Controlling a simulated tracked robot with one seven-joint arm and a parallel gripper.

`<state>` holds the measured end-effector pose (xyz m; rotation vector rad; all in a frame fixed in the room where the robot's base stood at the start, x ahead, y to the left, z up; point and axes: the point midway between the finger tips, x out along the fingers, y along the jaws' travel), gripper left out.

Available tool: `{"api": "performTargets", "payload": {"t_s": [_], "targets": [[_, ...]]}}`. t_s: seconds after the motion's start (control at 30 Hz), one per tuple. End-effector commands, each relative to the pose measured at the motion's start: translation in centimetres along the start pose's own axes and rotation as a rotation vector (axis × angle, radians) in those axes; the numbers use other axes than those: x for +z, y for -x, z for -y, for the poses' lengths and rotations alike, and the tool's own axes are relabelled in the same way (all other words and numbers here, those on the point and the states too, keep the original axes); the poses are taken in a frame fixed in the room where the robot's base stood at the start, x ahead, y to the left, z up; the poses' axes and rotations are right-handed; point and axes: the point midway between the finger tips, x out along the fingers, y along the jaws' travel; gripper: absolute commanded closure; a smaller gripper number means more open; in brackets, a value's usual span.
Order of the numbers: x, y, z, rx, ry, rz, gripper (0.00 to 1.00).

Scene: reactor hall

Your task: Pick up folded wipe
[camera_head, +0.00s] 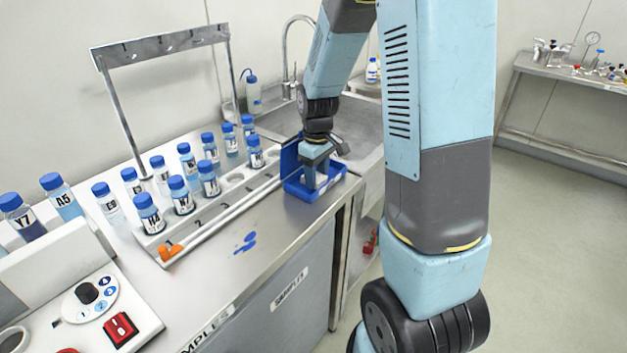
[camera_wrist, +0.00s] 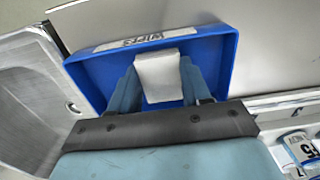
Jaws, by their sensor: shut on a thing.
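The folded wipe (camera_wrist: 159,76) is white and sits between my gripper's fingers in the wrist view. My gripper (camera_wrist: 158,88) is shut on it, with a blue-grey finger on each side. The wipe is inside or just above the blue wipes box (camera_wrist: 100,75), which has a label on its rim; I cannot tell whether it touches the bottom. In the head view my gripper (camera_head: 318,178) points down into the blue box (camera_head: 312,194) on the bench beside the sink. The wipe is mostly hidden there by the gripper.
A rack (camera_head: 215,205) with several blue-capped bottles stands left of the box. A metal sink (camera_head: 360,125) with a tap lies behind it. Blue spots (camera_head: 245,242) mark the bench top in front. A control panel (camera_head: 95,300) is at the lower left.

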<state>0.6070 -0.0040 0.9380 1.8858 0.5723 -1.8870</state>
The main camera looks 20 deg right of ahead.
Motion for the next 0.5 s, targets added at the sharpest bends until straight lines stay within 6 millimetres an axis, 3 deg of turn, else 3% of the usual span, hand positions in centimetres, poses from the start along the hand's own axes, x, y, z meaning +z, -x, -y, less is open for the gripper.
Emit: {"api": "performTargets", "payload": {"t_s": [0.33, 0.5], "targets": [[0.1, 0.1, 0.0, 0.0, 0.0, 0.0, 0.81], [0.4, 1.2, -0.1, 0.002, -0.001, -0.003, 0.81]]}}
